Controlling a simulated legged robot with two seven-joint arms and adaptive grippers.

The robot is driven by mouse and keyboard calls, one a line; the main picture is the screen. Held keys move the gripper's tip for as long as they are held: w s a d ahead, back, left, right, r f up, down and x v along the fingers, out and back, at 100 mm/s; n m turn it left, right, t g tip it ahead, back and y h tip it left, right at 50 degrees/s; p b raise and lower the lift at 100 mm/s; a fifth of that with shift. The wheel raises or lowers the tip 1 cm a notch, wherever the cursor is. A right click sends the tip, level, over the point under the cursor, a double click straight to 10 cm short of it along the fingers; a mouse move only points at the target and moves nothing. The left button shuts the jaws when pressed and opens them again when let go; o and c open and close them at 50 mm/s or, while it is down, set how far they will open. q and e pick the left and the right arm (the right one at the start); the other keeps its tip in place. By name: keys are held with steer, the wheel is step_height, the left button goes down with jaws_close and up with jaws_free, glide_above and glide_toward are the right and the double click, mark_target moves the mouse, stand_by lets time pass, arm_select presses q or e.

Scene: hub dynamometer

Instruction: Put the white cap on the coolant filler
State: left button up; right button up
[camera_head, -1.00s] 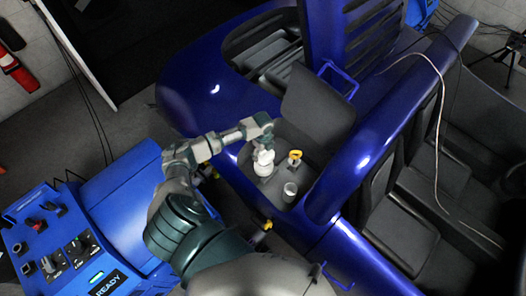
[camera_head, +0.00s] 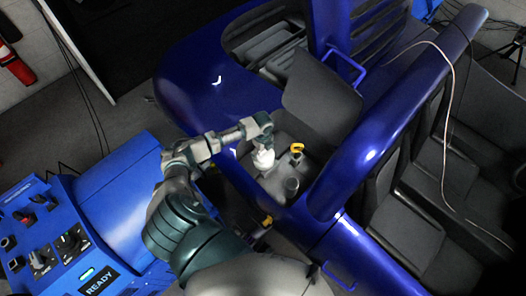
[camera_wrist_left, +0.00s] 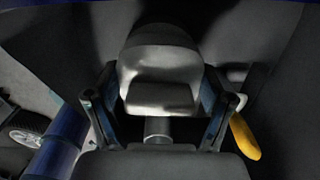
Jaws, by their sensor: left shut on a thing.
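My left gripper (camera_head: 262,138) is shut on the white cap (camera_head: 263,158), over the grey recess in the blue vehicle's front. In the left wrist view the white cap (camera_wrist_left: 160,68) sits between the two fingers (camera_wrist_left: 158,112). A short grey cylinder (camera_wrist_left: 157,129) shows between the fingers, below the cap in the picture. I cannot tell which fitting is the coolant filler, or whether the cap touches anything. My right gripper is not in view.
A raised grey panel (camera_head: 322,100) stands behind. Blue bodywork (camera_head: 345,165) borders the right. A blue console (camera_head: 95,225) is at left.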

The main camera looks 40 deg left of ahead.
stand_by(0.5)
arm_select(q)
steer(key=shift+p, duration=0.4)
stand_by(0.5)
steer(key=shift+d+p, duration=0.1)
steer(key=shift+p, duration=0.2)
steer(key=shift+f+b, duration=0.3)
steer(key=shift+f, duration=0.2)
steer(key=o, duration=0.9)
